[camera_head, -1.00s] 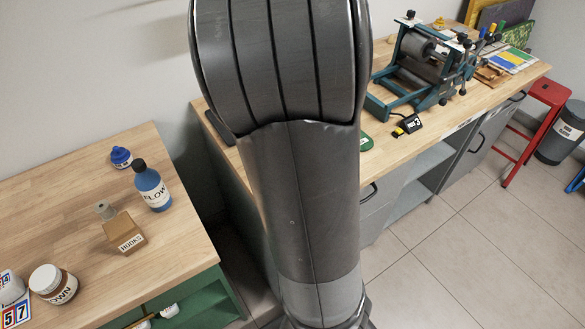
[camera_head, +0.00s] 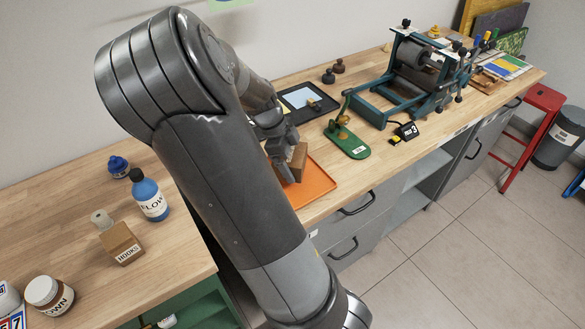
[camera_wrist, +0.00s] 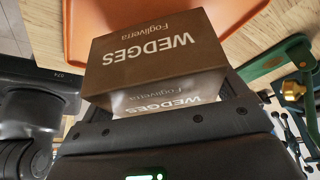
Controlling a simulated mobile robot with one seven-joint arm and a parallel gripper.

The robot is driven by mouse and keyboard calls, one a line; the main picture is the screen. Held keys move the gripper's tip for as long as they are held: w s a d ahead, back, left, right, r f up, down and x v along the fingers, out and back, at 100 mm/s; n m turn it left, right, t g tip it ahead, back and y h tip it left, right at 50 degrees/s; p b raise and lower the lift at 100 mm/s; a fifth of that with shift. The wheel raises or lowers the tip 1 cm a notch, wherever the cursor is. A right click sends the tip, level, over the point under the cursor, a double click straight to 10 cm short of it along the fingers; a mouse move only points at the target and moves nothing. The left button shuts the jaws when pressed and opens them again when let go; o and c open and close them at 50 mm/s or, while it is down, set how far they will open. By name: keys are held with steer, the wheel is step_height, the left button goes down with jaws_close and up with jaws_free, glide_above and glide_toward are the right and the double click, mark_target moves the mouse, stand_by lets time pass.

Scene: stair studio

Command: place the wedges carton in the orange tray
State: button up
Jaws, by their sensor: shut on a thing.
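The brown wedges carton (camera_head: 299,157) is held in my gripper (camera_head: 287,160) over the orange tray (camera_head: 318,188). In the wrist view the carton (camera_wrist: 150,55) fills the middle, with "WEDGES Fogliverra" printed on two faces. My gripper (camera_wrist: 165,108) is shut on it. The orange tray (camera_wrist: 115,15) shows just beyond the carton in the wrist view. My arm hides the tray's left part in the head view. I cannot tell whether the carton touches the tray.
A green stand with a brass part (camera_head: 345,138) is right of the tray. A black tray (camera_head: 310,101) lies behind, and a teal roller press (camera_head: 412,75) stands farther right. A hooks carton (camera_head: 120,243) and blue bottle (camera_head: 150,196) stand on the left bench.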

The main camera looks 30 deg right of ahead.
steer(key=shift+f, duration=1.75)
steer(key=shift+f, duration=0.15)
steer(key=o, duration=0.8)
